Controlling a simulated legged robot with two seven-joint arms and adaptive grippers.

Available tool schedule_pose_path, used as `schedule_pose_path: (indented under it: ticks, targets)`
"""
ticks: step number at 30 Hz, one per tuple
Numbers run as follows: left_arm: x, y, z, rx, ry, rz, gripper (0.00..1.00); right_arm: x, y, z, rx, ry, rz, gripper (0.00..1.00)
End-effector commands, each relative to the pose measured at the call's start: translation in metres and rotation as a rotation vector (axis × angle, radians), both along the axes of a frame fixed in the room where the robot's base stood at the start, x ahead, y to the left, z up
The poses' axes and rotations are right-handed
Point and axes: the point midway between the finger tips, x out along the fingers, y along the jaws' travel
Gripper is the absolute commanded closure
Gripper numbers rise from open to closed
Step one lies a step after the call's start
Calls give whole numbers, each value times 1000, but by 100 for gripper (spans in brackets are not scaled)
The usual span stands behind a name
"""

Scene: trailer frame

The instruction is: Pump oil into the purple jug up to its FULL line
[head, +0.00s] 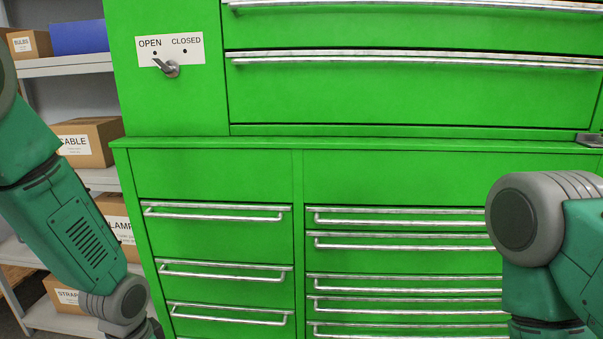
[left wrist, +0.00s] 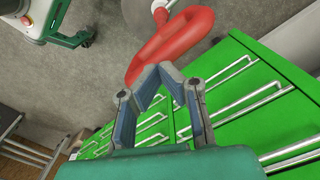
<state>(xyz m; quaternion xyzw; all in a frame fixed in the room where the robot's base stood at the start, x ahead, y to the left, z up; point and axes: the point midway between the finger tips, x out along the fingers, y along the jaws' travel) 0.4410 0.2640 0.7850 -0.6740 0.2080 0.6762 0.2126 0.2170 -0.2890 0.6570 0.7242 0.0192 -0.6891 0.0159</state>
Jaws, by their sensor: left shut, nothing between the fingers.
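No purple jug and no oil pump can be made out in either view. My left gripper (left wrist: 160,72) shows in the left wrist view, its fingers drawn together with nothing held. It is beside the green cabinet's drawer fronts. A red curved thing (left wrist: 172,45) lies just beyond the fingertips in that view; I cannot tell what it is or whether they touch. In the head view my left arm comes in at the left and my right arm at the right. Both grippers are below that frame, and the right one is hidden.
A large green cabinet (head: 220,172) with metal-handled drawers fills the head view. A small lever (head: 170,68) sits under an OPEN and CLOSED label (head: 193,51). Shelves (head: 66,66) with cardboard boxes (head: 95,142) and a blue bin (head: 79,38) stand at the left.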

Motion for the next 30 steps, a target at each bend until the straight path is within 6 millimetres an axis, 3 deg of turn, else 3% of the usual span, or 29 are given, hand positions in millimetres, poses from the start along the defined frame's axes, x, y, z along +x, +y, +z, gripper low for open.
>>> schedule_pose_path:
  ticks: [14, 30]
  targets:
    - [0, -7, -11, 9, 1, 2, 100, 0, 1, -6, 1, 0, 2, 60]
    - [0, -1, -26, 3, 2, 2, 100, 0, 1, -12, 1, 0, 2, 60]
